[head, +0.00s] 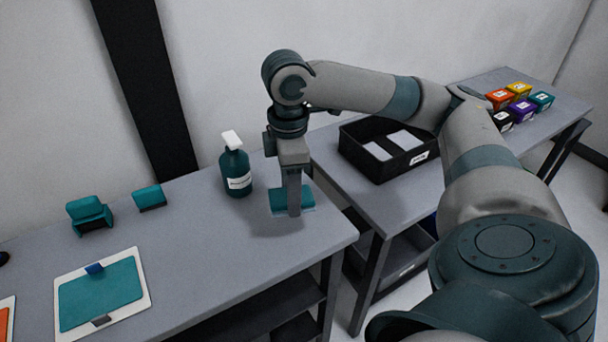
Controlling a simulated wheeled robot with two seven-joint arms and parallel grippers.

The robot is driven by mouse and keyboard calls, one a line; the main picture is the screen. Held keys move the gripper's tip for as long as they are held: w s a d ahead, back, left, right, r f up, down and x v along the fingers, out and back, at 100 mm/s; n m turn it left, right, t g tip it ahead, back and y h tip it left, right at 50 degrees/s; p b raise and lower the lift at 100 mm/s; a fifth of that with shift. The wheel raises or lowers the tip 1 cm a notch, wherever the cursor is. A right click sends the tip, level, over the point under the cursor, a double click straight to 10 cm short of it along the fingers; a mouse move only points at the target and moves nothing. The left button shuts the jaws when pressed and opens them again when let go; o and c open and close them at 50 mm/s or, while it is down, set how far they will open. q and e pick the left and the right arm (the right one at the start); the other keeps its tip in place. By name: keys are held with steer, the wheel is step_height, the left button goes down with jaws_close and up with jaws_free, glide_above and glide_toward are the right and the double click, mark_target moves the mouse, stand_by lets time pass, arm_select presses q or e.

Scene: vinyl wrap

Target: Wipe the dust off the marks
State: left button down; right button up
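My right gripper (294,212) points down over the right end of the near table, at a flat teal pad (278,199). One finger shows in front of the pad and hides part of it. I cannot tell whether the fingers are closed on it or stand around it. A white board with a teal sheet (98,296) lies at the table's left front. It has a blue piece at its top edge and a grey patch at its bottom edge. No dust or marks can be clearly made out. My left gripper is not in view.
A teal spray bottle (236,172) stands left of my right gripper. A teal holder (89,214) and a small teal block (149,197) stand farther left. A black bin (388,150) and several coloured boxes (518,100) sit on the right tables. The table's middle is clear.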

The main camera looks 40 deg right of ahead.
steer(key=a+f+m, duration=0.2)
steer(key=a+m, duration=0.1)
steer(key=a, duration=0.1)
steer(key=w+a+f+m, duration=0.1)
steer(key=a+m, duration=0.3)
steer(key=a, duration=0.1)
steer(key=a+f+m, duration=0.2)
steer(key=a+m, duration=0.1)
steer(key=a, duration=0.1)
steer(key=shift+w+a+f+m, duration=0.3)
steer(key=shift+w+a+f, duration=0.05)
steer(key=shift+a+f+m, duration=0.2)
steer(key=shift+a+m, duration=0.2)
steer(key=shift+a, duration=0.05)
steer(key=shift+s, duration=0.1)
